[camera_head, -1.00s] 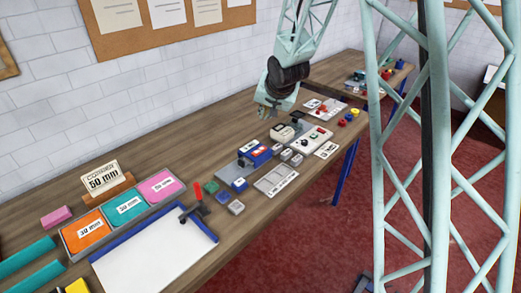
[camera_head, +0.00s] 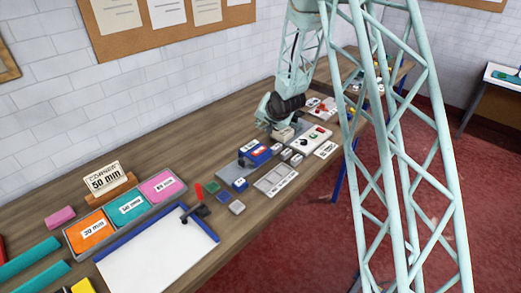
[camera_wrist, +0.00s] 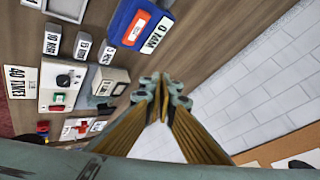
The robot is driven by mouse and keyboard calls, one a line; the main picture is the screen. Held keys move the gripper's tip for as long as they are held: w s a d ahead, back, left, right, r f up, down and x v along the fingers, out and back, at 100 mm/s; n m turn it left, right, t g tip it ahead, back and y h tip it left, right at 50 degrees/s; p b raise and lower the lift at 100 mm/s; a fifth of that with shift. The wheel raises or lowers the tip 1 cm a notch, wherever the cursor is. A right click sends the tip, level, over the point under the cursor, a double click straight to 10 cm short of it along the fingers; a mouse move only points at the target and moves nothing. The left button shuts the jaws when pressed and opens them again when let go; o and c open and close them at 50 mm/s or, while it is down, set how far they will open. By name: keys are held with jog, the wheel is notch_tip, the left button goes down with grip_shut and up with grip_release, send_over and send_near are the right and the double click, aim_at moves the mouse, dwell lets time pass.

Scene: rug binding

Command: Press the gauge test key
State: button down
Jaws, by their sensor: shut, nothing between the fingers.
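A blue block gauge (camera_head: 258,152) with a red-orange window sits mid-bench. It also shows at the top of the wrist view (camera_wrist: 138,28), with a label reading 0 MM. A white control panel (camera_head: 311,140) with a dark knob and green and red buttons lies to its right; it is at the left of the wrist view (camera_wrist: 62,84). A small beige-faced box (camera_wrist: 110,88) stands between panel and gripper. My gripper (camera_wrist: 165,88) is shut and empty, over the bench behind this box. I cannot tell which part is the test key.
Small grey labelled blocks (camera_wrist: 82,47) stand between gauge and panel. A grey tray (camera_head: 275,180) lies in front. To the left are a red-handled lever (camera_head: 200,197), a white board (camera_head: 155,255) and coloured sample tiles (camera_head: 128,209). The wall is close behind; bare wood runs along it.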

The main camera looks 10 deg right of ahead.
jog(key=shift+w+f+p, duration=0.2)
jog(key=shift+w+f, duration=0.25)
jog(key=shift+f, duration=0.45)
jog(key=shift+w+f+p, duration=0.15)
jog(key=shift+w+f, duration=0.3)
jog(key=shift+f, duration=0.4)
jog(key=shift+f, duration=0.15)
jog(key=b, duration=0.3)
send_over(260, 151)
jog(key=shift+w+d+f, duration=0.1)
jog(key=shift+f, duration=1.35)
jog(key=shift+w+d+f, duration=0.1)
jog(key=shift+f, duration=1.3)
jog(key=shift+a+f+b, duration=0.1)
jog(key=shift+f+b, duration=0.6)
jog(key=shift+f, duration=0.65)
jog(key=shift+f+b, duration=0.85)
jog(key=shift+f, duration=0.05)
jog(key=shift+r, duration=0.1)
jog(key=shift+r+p, duration=0.3)
jog(key=shift+r, duration=0.4)
jog(key=shift+r, duration=0.1)
jog(key=shift+r+p, duration=1.1)
jog(key=shift+r, duration=1.35)
